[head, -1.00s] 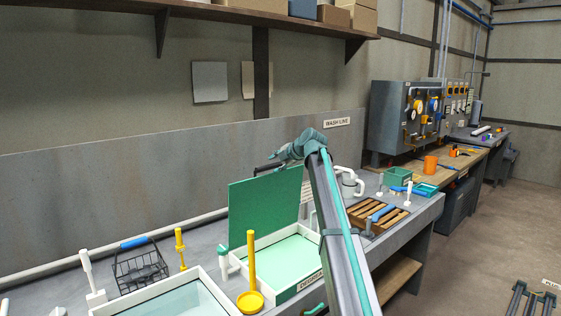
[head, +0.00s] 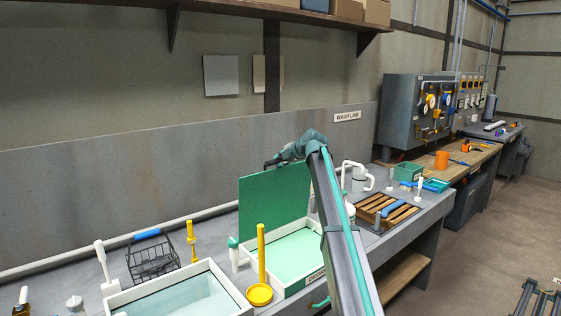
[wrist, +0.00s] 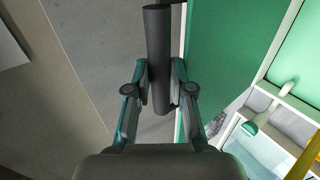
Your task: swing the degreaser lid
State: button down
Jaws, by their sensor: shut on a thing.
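The degreaser tank (head: 292,289) is a white-rimmed box with a pale green inside, at the lower middle of the head view. Its green lid (head: 275,203) stands raised, close to upright, along the tank's back side. It also fills the upper right of the wrist view (wrist: 228,60). My gripper (wrist: 158,75) is shut on a dark grey bar handle (wrist: 158,40) beside the lid. In the head view my gripper (head: 272,163) is at the lid's top edge, small and partly hidden by my own arm.
A yellow dipper (head: 261,293) stands by the tank's left front corner. Left of it are an open white-rimmed basin (head: 232,290) and a wire basket (head: 152,258). A wooden rack (head: 385,213) and white pipes (head: 357,178) are to the right. The wall rises behind the lid.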

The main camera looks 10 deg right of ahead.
jog(key=s+d+f+b, duration=0.2)
jog(key=s+d+b, duration=0.1)
jog(key=s, duration=0.4)
jog(key=shift+d+f, duration=0.15)
jog(key=shift+d, duration=0.45)
jog(key=s+d+f+b, duration=0.3)
jog(key=s, duration=0.3)
jog(key=shift+d+f, duration=0.2)
jog(key=shift+d, duration=0.2)
